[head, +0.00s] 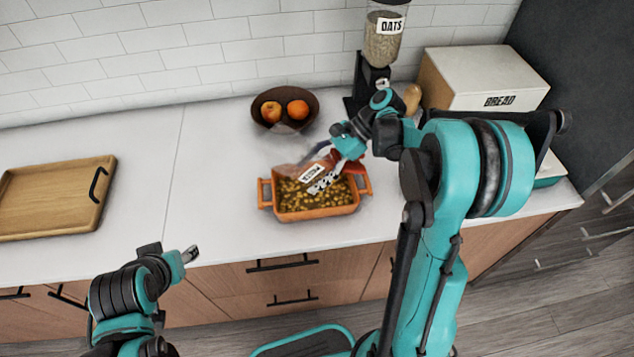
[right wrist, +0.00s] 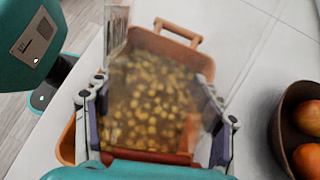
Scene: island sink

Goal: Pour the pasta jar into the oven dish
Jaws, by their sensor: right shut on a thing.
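The orange oven dish (head: 317,213) stands on the white counter, with small tan pasta pieces spread inside. It also fills the middle of the right wrist view (right wrist: 180,32), seen through the clear jar. The transparent pasta jar (head: 290,170) carries a white label and is tilted over the dish. My right gripper (head: 335,172) is shut on the jar, with its fingers on both sides of it in the right wrist view (right wrist: 155,110). Whether pasta remains in the jar cannot be told. My left gripper (head: 190,254) is low at the left, in front of the counter, apart from everything; its finger opening is unclear.
A brown bowl with fruit (head: 285,107) stands behind the dish. An oats dispenser (head: 383,45) and a bread box (head: 484,80) stand at the back right. A wooden tray (head: 50,200) lies at the left. The counter between tray and dish is clear.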

